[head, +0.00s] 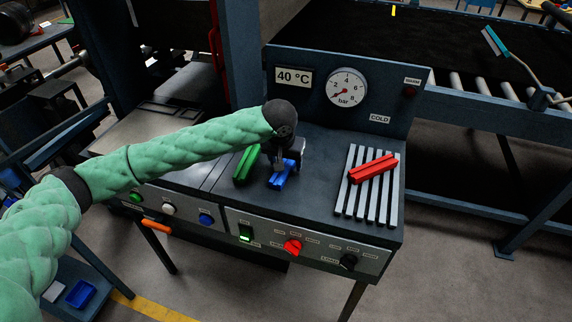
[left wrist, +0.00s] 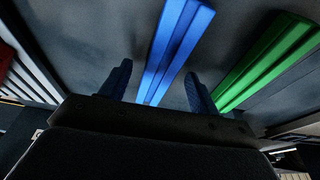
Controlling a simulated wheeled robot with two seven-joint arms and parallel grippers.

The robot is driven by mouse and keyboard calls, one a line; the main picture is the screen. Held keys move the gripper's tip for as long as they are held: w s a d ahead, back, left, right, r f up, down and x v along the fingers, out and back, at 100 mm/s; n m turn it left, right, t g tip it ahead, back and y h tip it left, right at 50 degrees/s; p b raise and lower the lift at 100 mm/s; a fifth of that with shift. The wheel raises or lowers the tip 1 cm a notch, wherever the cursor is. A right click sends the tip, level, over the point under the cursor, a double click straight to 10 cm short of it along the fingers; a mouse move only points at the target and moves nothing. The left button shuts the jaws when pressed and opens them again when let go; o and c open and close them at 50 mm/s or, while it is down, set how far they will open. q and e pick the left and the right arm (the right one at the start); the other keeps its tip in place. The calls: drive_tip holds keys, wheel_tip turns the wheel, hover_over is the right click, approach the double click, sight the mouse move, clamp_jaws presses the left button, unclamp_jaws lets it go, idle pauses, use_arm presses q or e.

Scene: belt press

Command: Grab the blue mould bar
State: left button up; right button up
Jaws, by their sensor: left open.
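The blue mould bar (head: 278,181) lies on the dark press table, partly hidden under my left gripper (head: 284,167) in the head view. In the left wrist view the blue mould bar (left wrist: 177,50) runs up from between the two fingertips of my left gripper (left wrist: 155,82). The fingers are apart, one on each side of the bar, with a visible gap on both sides. Whether the fingertips reach down to the table is hard to tell. My right gripper is in neither view.
A green bar (head: 246,164) lies close to the left of the blue one; it also shows in the left wrist view (left wrist: 270,62). A red bar (head: 373,168) rests on a slatted rack (head: 362,206) at right. A panel with a gauge (head: 346,88) stands behind.

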use_arm(q)
drive_tip(key=shift+w+f, duration=0.1)
drive_tip(key=shift+f, duration=0.15)
drive_tip(key=shift+c, duration=0.4)
clamp_jaws()
drive_tip(key=shift+r, duration=0.1)
